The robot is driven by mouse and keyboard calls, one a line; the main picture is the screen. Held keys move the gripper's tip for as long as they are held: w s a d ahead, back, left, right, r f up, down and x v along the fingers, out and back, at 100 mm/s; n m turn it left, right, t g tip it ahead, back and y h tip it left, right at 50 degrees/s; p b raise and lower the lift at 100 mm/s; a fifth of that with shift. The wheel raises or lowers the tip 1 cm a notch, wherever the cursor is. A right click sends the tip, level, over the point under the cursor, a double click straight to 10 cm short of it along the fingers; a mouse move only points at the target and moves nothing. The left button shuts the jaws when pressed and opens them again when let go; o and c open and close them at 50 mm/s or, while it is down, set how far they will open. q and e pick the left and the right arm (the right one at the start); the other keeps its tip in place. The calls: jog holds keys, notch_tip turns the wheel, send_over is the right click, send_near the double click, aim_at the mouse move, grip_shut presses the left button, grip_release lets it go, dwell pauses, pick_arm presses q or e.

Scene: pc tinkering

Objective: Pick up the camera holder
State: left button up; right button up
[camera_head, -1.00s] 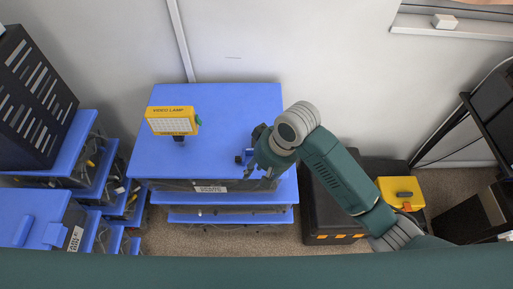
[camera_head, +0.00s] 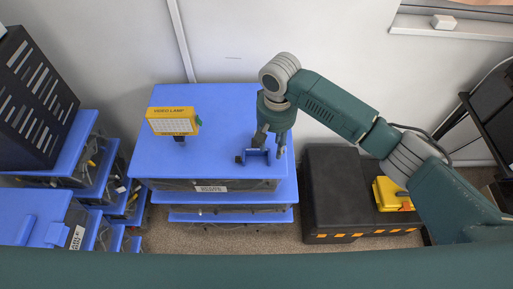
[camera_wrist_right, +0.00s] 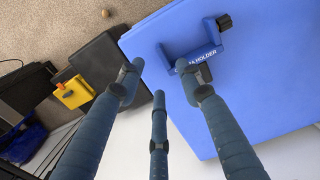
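The camera holder (camera_head: 257,157) is a small blue U-shaped bracket with a dark knob at one side. It sits near the front right corner of the blue lid of the middle bin stack. In the right wrist view the holder (camera_wrist_right: 207,51) shows white lettering, partly covered by a finger. My right gripper (camera_head: 270,137) points down just behind and above the holder. Its three fingers (camera_wrist_right: 163,84) are spread, with nothing between them. One fingertip overlaps the holder in the wrist view; I cannot tell whether it touches. My left gripper is not in view.
A yellow video lamp (camera_head: 172,122) stands on the left of the same blue lid (camera_head: 215,160). A black case (camera_head: 330,190) with a yellow box (camera_head: 391,194) is to the right. More blue-lidded bins (camera_head: 35,215) and a black slotted crate (camera_head: 32,100) are at left.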

aim_at(256, 147)
jog(key=f, duration=0.3)
jog(key=f+p, duration=0.1)
jog(key=f, duration=0.1)
jog(key=shift+w+a, duration=0.2)
jog(key=shift+a, duration=0.05)
grip_shut()
